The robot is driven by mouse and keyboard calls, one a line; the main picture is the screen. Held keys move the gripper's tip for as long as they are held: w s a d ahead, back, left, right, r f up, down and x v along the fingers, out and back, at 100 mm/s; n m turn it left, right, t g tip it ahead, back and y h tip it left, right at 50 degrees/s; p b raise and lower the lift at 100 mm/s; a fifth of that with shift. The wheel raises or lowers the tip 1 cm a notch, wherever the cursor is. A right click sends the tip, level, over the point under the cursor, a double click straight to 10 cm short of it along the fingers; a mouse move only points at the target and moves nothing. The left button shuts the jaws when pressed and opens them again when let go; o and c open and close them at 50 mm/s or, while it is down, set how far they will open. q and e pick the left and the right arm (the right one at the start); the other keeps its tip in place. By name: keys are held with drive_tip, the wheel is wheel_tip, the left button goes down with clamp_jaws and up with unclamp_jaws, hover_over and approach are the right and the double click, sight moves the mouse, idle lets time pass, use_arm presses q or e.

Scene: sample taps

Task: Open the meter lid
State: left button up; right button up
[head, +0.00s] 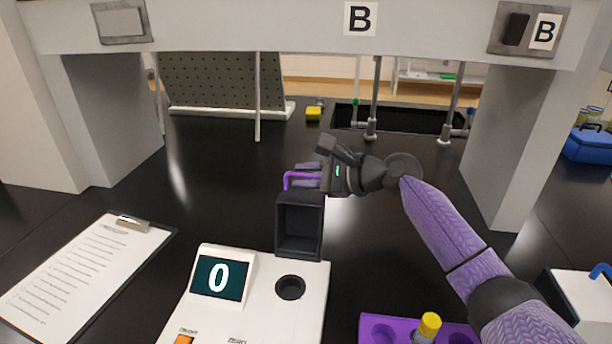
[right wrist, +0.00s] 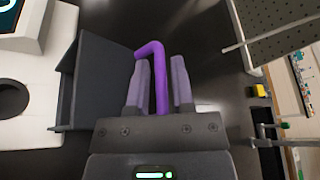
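The white meter (head: 258,300) stands at the front, with a screen (head: 219,279) reading 0 and an uncovered round dark well (head: 290,287). Its dark, box-shaped lid (head: 299,224) stands upright at the meter's back edge, hollow side facing me. The lid also shows in the right wrist view (right wrist: 102,80). A purple bent handle (right wrist: 158,75) sticks out from the lid. My right gripper (right wrist: 162,75) has its fingers on either side of the handle, with a gap to the farther finger, so it looks open around it. My left gripper is out of view.
A clipboard (head: 85,270) lies at left. A purple rack (head: 385,330) with a yellow-capped vial (head: 428,326) stands at front right, below my right arm. Grey posts (head: 112,115) flank the bench under a beam (head: 300,25).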

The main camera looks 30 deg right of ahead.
clamp_jaws()
idle(1.3)
